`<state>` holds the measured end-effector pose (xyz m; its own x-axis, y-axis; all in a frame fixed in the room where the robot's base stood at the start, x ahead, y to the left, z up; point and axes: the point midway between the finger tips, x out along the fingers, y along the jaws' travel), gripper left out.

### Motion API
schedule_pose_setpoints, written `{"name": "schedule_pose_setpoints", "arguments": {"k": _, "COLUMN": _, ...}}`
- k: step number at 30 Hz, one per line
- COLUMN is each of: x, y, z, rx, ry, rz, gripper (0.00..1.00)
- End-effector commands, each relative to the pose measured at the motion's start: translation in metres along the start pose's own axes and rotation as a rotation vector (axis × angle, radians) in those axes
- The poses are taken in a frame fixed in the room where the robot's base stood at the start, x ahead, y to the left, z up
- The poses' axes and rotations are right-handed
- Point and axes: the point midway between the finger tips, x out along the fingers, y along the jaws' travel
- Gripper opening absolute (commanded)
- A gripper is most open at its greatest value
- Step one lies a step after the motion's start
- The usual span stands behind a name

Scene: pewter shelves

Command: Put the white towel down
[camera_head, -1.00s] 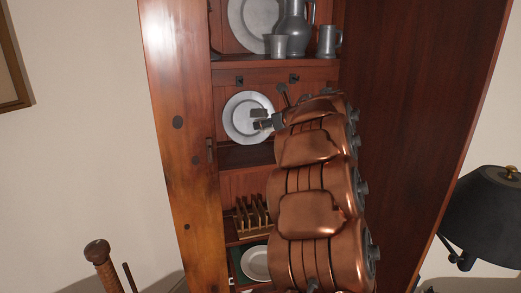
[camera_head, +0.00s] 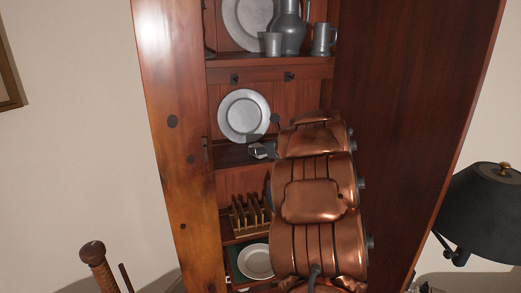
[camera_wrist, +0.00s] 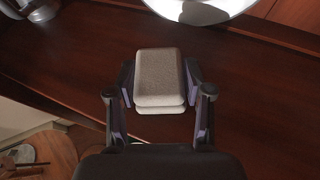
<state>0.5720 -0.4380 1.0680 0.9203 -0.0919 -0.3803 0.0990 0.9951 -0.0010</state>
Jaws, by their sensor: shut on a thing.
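The white towel (camera_wrist: 160,78) is a small folded pad, off-white to grey in the wrist view. My gripper (camera_wrist: 160,85) is shut on it, with one dark finger against each side. In the head view my gripper (camera_head: 262,150) is just above or at the wooden shelf (camera_head: 232,155) below the standing plate, and my copper arm hides part of it. The shelf board lies under the towel in the wrist view. I cannot tell whether the towel touches the board.
A pewter plate (camera_head: 243,115) stands upright just behind the gripper. Above are a jug (camera_head: 290,28), two cups and a larger plate. Below are a wooden rack (camera_head: 250,215) and another plate (camera_head: 257,262). The cabinet's side panels (camera_head: 172,150) flank the shelves.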

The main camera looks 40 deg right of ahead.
Motion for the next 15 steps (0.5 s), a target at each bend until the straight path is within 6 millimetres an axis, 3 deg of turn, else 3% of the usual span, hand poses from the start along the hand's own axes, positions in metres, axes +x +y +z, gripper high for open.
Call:
{"name": "schedule_pose_setpoints", "arguments": {"k": 9, "x": 0.0014, "y": -0.0002, "z": -0.0038, "rx": 0.0, "ry": 0.001, "rz": -0.001, "gripper": 0.14}}
{"name": "schedule_pose_setpoints", "arguments": {"k": 10, "x": 0.0012, "y": -0.0002, "z": -0.0031, "rx": 0.0, "ry": 0.001, "rz": 0.0, "gripper": 0.53}}
{"name": "schedule_pose_setpoints", "arguments": {"k": 15, "x": 0.0009, "y": -0.0002, "z": -0.0026, "rx": 0.0, "ry": 0.001, "rz": 0.0, "gripper": 0.71}}
